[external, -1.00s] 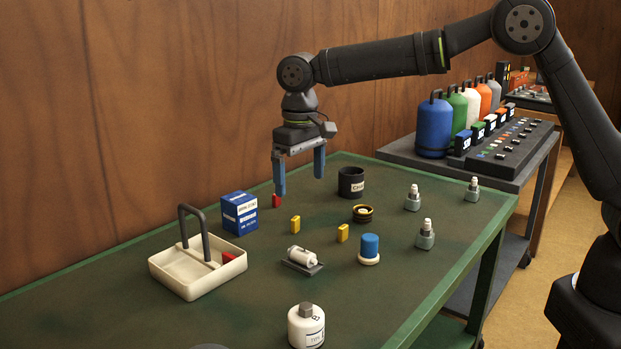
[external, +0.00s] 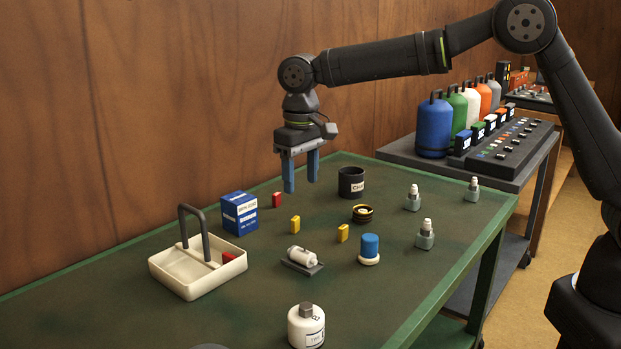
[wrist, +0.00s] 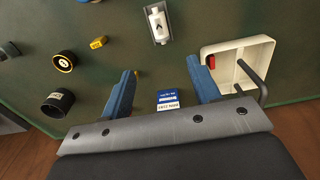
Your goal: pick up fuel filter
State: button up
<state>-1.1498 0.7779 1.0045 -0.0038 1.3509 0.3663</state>
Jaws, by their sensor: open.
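I take the fuel filter (external: 302,255) to be the small white cylinder lying in a dark cradle (external: 302,268) in the middle of the green bench. In the wrist view the fuel filter (wrist: 158,24) shows at the top centre, past my fingertips. My gripper (external: 300,186) is open and empty, fingers pointing down, above the far part of the bench behind the filter. In the wrist view my gripper's (wrist: 163,74) blue fingers stand apart with nothing held between them.
A white tray (external: 226,272) with an upright handle stands left of the filter, near a blue box (external: 240,213). Small red and yellow blocks (external: 295,224), a black cup (external: 351,182), a blue-topped part (external: 370,247) and a white canister (external: 306,328) stand around, with bare bench between them.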

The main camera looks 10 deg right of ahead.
jog(key=s+d, duration=0.2)
send_near(302, 250)
jog(key=shift+t+y, duration=0.4)
notch_tip(302, 250, down, 10)
jog(key=shift+r, duration=0.1)
jog(key=c, duration=1.1)
jog(key=shift+o, duration=0.2)
jog(key=shift+r, duration=0.1)
